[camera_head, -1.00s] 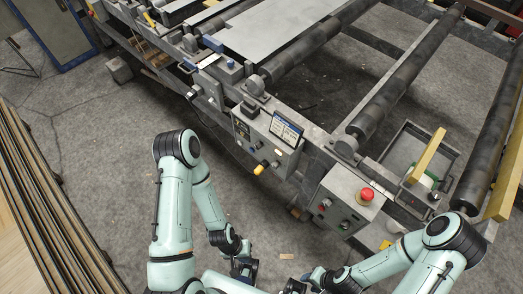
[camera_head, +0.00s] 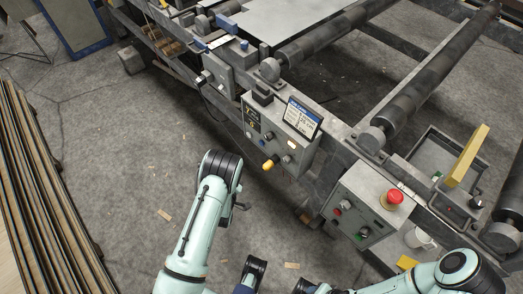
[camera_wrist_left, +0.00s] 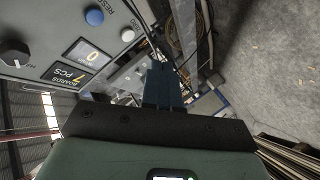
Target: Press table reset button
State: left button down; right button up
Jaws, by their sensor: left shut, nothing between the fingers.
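In the left wrist view a blue round button (camera_wrist_left: 94,17) sits on a grey control panel (camera_wrist_left: 40,18), beside lettering that begins "RES". A lit display (camera_wrist_left: 88,55), a white button (camera_wrist_left: 127,35) and a black knob (camera_wrist_left: 14,53) are near it. My left gripper (camera_wrist_left: 166,70) is shut and empty, pointing past the panel's edge, apart from the blue button. In the head view the grey control box (camera_head: 300,152) is on the machine's near side, with my left arm in front and below.
Another box with a red mushroom button (camera_head: 391,197) stands to the right. Rollers (camera_head: 425,85) and the machine frame lie behind. A white mug (camera_head: 418,238) and a yellow bar (camera_head: 466,156) are at the right. Long boards (camera_head: 50,200) lie at left; the floor between is mostly clear.

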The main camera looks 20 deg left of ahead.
aim_at(261, 143)
pick_arm(q)
jog(key=w+r+t, duration=0.2)
jog(key=w, duration=0.1)
jog(key=shift+w+r+n+t+b, duration=0.1)
jog(key=shift+r+n+t+b, duration=0.2)
jog(key=shift+r+b, duration=0.1)
pick_arm(e)
jog(key=shift+w+d+f, duration=0.1)
jog(key=shift+w+f, duration=0.1)
jog(key=shift+f, duration=0.25)
jog(key=shift+w+f, duration=0.15)
jog(key=shift+f, duration=0.3)
pick_arm(q)
jog(key=w+d+b, duration=0.3)
jog(key=w, duration=0.5)
jog(key=shift+d, duration=0.15)
pick_arm(e)
jog(key=shift+t+h, duration=0.4)
jog(key=shift+t, duration=0.4)
jog(key=shift+w+d+f, duration=0.35)
jog(key=shift+w+f, duration=0.25)
jog(key=shift+w, duration=0.1)
jog(key=shift+w+d+f, duration=0.35)
jog(key=shift+w+f, duration=0.2)
jog(key=shift+w, duration=0.2)
jog(key=shift+w+d+f, duration=0.35)
jog(key=shift+w+f, duration=0.25)
jog(key=shift+w, duration=0.1)
pick_arm(q)
jog(key=shift+w, duration=0.1)
